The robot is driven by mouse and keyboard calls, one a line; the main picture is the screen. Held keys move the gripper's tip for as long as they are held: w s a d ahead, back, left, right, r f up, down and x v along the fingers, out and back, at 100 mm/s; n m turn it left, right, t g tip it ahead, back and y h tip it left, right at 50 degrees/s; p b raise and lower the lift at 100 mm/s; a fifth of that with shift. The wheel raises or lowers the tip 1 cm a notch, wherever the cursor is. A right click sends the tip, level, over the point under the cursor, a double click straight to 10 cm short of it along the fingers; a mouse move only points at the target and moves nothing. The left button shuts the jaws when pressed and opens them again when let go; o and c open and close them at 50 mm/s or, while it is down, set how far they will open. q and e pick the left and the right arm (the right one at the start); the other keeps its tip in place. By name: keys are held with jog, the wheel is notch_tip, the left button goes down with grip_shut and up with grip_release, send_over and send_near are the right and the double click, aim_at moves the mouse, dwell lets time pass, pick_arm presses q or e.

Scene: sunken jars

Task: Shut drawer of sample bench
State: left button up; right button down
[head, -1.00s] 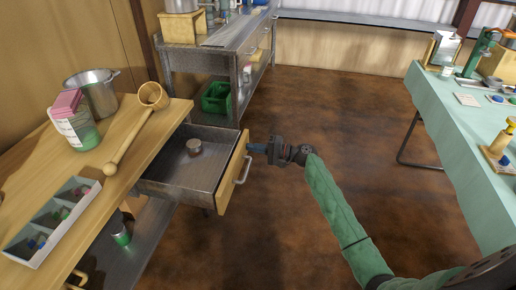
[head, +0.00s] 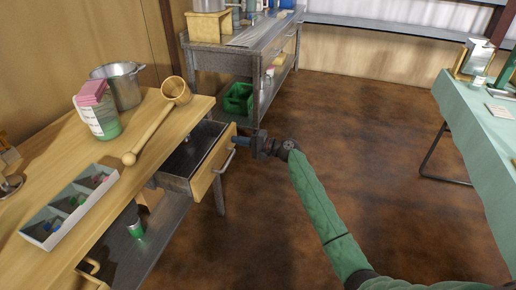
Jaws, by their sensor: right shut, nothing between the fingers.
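The sample bench (head: 60,165) stands at the left with a wooden top. Its drawer (head: 180,165) is partly open, sticking out at the right end of the bench. The drawer's wooden front (head: 208,172) carries a metal handle (head: 228,161). My right gripper (head: 240,141) is shut with nothing in it, its tips at the upper far end of the drawer front. They look to be touching it, beside the handle and not around it. The drawer's inside is mostly in shadow. My left gripper is not in view.
Another bench (head: 215,60) with a green crate (head: 238,98) is behind. A cloth-covered table (head: 480,130) is at right. The floor between is clear.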

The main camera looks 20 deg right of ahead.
aim_at(205, 142)
jog(key=b+x, duration=0.3)
jog(key=x, duration=1.1)
jog(key=shift+w+a, duration=0.2)
jog(key=shift+a, duration=0.1)
jog(key=shift+r+b, duration=0.15)
jog(key=shift+b, duration=0.15)
jog(key=shift+w, duration=0.1)
jog(key=shift+a+r, duration=0.1)
jog(key=shift+r, duration=0.05)
